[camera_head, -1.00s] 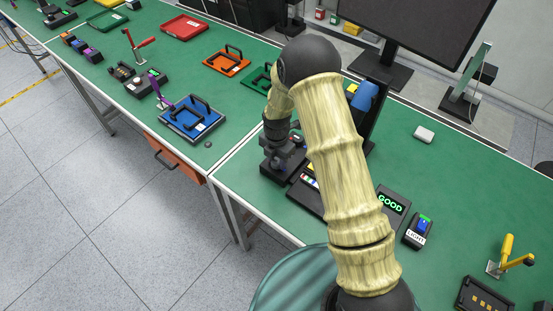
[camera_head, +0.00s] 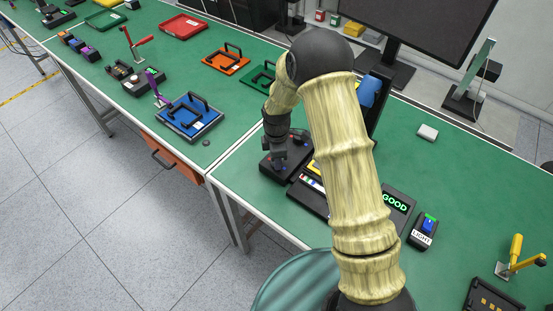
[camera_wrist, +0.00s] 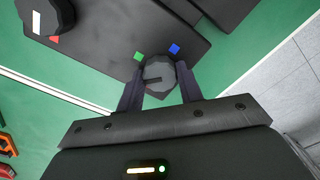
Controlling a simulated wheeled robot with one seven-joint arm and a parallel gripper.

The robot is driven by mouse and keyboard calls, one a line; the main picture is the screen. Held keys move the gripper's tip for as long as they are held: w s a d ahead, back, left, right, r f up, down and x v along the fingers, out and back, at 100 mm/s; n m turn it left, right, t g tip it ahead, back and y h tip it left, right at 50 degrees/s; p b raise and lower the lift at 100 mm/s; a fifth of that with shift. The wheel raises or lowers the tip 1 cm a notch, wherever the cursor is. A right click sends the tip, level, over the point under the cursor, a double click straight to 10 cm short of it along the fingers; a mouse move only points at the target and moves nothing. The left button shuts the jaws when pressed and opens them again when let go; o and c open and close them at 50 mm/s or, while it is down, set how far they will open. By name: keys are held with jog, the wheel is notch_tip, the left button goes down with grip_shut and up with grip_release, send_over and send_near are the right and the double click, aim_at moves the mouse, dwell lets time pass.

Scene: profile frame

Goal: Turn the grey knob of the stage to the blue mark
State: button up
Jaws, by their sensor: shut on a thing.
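The grey knob (camera_wrist: 160,67) sits on the black stage (camera_wrist: 110,58), between the two fingers of my gripper (camera_wrist: 159,78) in the wrist view. The fingers are shut on its sides. A dark line on the knob's face lies low and to the left, away from the marks. The blue mark (camera_wrist: 174,49) is just above and right of the knob. A green mark (camera_wrist: 138,56) is above and left of it. In the head view my gripper (camera_head: 279,156) is down at the black stage (camera_head: 270,168), and the knob cannot be made out.
In the head view a GOOD display (camera_head: 396,202) and a LIGHT switch (camera_head: 424,229) stand to the right. A blue tray (camera_head: 190,117) lies on the left table.

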jog(key=m+b, duration=0.2)
jog(key=m, duration=0.9)
jog(key=shift+w+r+b, duration=0.1)
jog(key=shift+b, duration=0.25)
jog(key=m, duration=0.3)
jog(key=shift+m, duration=0.3)
jog(key=m, duration=0.6)
jog(key=m+p, duration=0.1)
jog(key=m, duration=0.5)
jog(key=shift+m, duration=0.4)
jog(key=o, duration=1)
jog(key=shift+r, duration=0.1)
